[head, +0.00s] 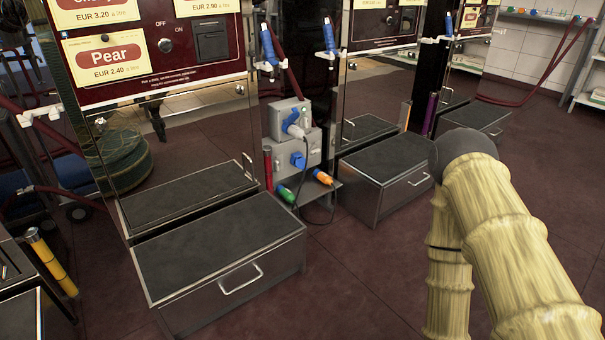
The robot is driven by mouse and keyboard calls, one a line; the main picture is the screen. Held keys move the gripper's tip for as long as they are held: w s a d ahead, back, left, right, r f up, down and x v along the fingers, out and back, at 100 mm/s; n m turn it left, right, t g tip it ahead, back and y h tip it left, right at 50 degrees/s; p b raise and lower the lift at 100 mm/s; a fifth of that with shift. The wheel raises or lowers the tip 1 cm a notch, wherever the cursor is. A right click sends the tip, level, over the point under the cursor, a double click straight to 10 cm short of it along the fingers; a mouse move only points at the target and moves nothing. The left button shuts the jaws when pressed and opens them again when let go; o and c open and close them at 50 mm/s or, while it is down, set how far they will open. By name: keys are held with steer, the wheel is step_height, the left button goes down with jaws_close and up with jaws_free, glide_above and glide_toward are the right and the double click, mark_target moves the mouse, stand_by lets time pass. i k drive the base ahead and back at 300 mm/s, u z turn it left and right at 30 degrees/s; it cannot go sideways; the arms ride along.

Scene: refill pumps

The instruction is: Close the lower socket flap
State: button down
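Two grey socket boxes sit one above the other between two pump cabinets, near the middle of the head view. The upper socket box (283,112) has a light plug with a bluish part in its front. The lower socket box (285,152) has a blue flap (298,160) on its front. The flap is small here, and I cannot tell how far it stands open. My arm (490,225) fills the right side, well apart from the sockets. My gripper is not in view.
A dark drawer box (220,250) stands on the floor front left of the sockets, another (385,175) to their right. Green (286,194) and orange (323,178) ended objects and a dark cable sit below the sockets. Floor in front is clear.

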mark_target(300, 161)
steer(key=u, duration=0.5)
steer(key=i, duration=1.5)
steer(key=z, duration=0.65)
